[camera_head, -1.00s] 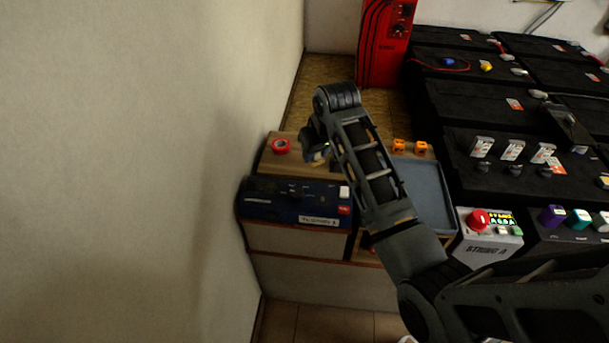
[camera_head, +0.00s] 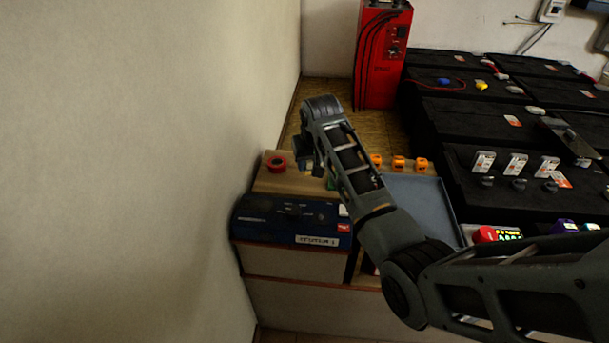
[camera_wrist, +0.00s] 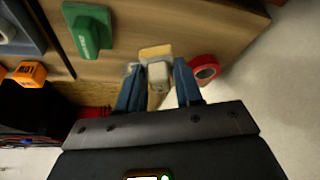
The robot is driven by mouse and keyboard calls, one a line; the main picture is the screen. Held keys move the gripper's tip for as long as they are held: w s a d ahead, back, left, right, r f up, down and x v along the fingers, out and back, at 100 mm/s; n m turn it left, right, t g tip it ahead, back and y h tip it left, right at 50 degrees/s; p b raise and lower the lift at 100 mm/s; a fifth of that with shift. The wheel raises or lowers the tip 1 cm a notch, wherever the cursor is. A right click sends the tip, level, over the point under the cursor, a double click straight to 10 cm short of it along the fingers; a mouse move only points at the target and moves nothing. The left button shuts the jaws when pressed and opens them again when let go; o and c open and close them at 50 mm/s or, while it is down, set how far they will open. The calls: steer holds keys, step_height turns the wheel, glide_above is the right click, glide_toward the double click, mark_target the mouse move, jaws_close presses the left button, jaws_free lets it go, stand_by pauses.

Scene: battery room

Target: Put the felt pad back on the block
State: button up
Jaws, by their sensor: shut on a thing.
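In the wrist view, the two blue fingers of my gripper (camera_wrist: 158,78) point at the wooden bench top. They are shut on a small pale grey-beige piece (camera_wrist: 158,72). A tan-yellow flat piece (camera_wrist: 155,52) shows just past the fingertips. I cannot tell whether these two touch, or which is the felt pad. A green block (camera_wrist: 88,30) with white lettering lies on the wood to the left, apart from the fingers. In the head view, my gripper (camera_head: 307,165) is low over the wooden top, and my arm hides most of what it holds.
A red tape roll (camera_head: 276,163) lies left of my gripper. A blue case (camera_head: 285,215) is in front. Several orange items (camera_head: 398,162) and a grey tray (camera_head: 425,200) are to the right. A wall stands close on the left, and a red cabinet (camera_head: 382,60) behind.

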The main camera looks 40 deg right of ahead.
mark_target(305, 169)
steer(key=shift+w+a+f, duration=0.4)
steer(key=shift+a, duration=0.05)
steer(key=shift+f, duration=1.95)
steer(key=shift+f, duration=0.1)
steer(key=o, duration=0.9)
steer(key=shift+o, duration=0.2)
steer(key=p+v, duration=0.1)
steer(key=v, duration=1.1)
